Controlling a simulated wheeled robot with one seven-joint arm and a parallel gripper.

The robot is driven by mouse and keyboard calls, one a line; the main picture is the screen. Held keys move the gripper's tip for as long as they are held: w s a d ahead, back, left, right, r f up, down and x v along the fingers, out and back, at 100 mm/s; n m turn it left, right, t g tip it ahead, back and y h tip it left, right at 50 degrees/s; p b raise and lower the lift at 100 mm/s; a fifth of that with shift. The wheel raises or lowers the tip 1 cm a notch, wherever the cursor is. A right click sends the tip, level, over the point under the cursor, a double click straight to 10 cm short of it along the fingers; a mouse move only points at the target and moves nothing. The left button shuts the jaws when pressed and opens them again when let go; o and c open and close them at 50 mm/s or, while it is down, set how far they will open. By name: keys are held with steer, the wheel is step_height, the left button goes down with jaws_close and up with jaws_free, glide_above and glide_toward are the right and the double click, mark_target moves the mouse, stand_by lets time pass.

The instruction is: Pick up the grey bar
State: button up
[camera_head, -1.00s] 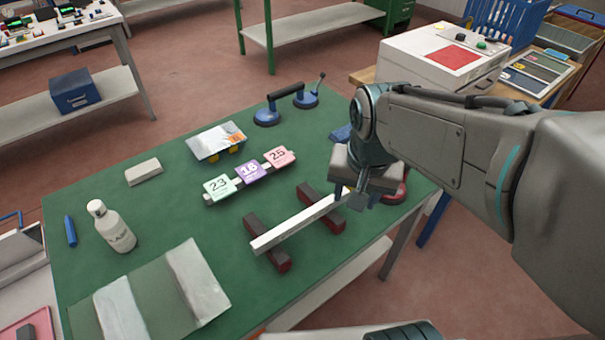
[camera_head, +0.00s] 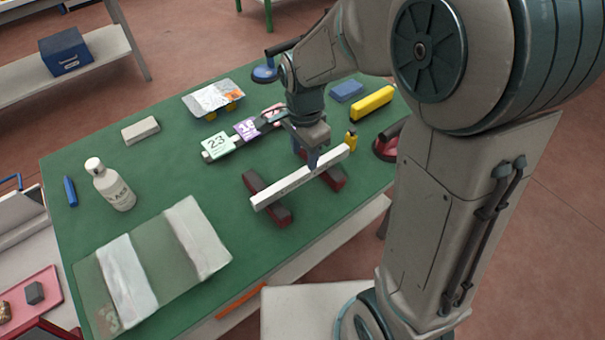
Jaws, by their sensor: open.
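The grey bar (camera_head: 284,189), long and pale with a darker front face, lies across two dark red-ended supports, the left one (camera_head: 268,196) and the right one (camera_head: 333,178), on the green table. My gripper (camera_head: 307,159) points down at the bar's far side, right of its middle. It is open, and one finger appears in front of or against the bar's back edge. I cannot tell whether the fingers straddle the bar or touch it. The bar's two ends are in plain view.
Number cards (camera_head: 219,146) lie behind the bar, partly under my arm. A small yellow bottle (camera_head: 351,139) stands close to its right end, near a red suction cup (camera_head: 387,146). A white bottle (camera_head: 112,187) and a cloth (camera_head: 152,262) are on the left. The front middle is clear.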

mark_target(303, 171)
steer(key=shift+a+f, duration=0.15)
steer(key=shift+f, duration=3.15)
jaws_close()
